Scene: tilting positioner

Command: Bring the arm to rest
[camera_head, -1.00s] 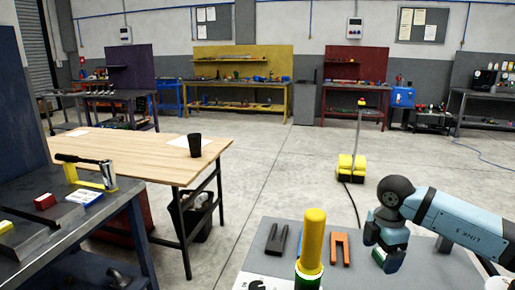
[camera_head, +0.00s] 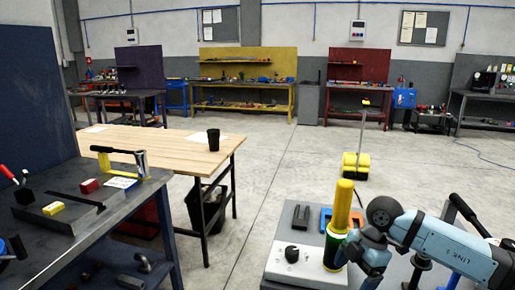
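My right arm comes in from the right edge, blue with dark joints. Its wrist end and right gripper (camera_head: 352,252) are beside the lower part of an upright yellow cylinder (camera_head: 343,208) with a dark, green-edged base. The fingers are too small and overlapped to tell whether they are open, shut or touching the cylinder. The cylinder stands at the front edge of a grey table (camera_head: 286,228). My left gripper is not in view.
The floor beyond is open.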

